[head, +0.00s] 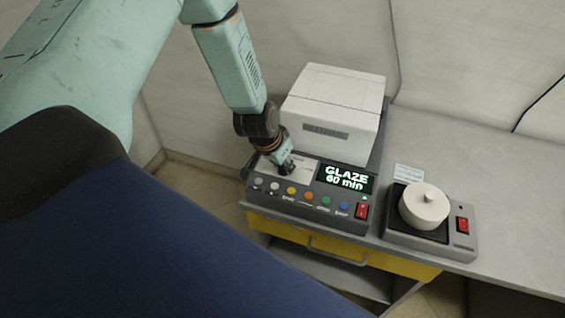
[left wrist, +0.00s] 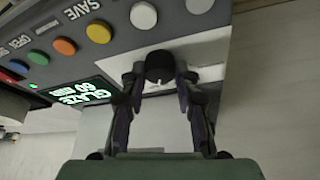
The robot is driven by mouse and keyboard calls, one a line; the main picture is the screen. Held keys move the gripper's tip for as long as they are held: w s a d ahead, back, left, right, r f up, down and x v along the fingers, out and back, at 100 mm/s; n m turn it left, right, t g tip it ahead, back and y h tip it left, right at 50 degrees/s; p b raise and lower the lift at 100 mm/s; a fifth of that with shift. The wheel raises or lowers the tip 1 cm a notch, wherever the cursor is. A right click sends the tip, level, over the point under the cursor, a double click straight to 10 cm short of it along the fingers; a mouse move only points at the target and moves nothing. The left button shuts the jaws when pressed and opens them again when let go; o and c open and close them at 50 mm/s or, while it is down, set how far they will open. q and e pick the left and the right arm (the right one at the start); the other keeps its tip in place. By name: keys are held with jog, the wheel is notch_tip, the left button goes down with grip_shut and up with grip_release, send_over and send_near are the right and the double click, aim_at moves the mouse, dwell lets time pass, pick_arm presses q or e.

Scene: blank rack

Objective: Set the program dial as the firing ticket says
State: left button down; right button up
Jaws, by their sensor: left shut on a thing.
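The control panel (head: 300,203) has a lit display (head: 347,179) that reads GLAZE 60 min. The program dial (left wrist: 160,66) is a black round knob with a white pointer mark, on a pale plate at the panel's left end. My left gripper (head: 286,169) is over that plate and hides most of the dial in the head view. In the left wrist view its two fingers (left wrist: 160,82) are closed on opposite sides of the dial. A small white card (head: 409,173) stands behind the hot plate; its print is too small to read.
Several coloured buttons (head: 308,196) line the panel's front, with a red switch (head: 362,211) at its right end. A white kiln-like box (head: 335,100) stands behind. The grey bench (head: 500,165) is clear at right.

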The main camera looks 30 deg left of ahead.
pick_arm(q)
jog(key=shift+r+n+p, duration=0.1)
jog(key=shift+n+p, duration=0.4)
jog(key=shift+p, duration=0.1)
jog(key=c, duration=1)
grip_release()
jog(key=v, duration=1.2)
jog(key=shift+d, duration=0.25)
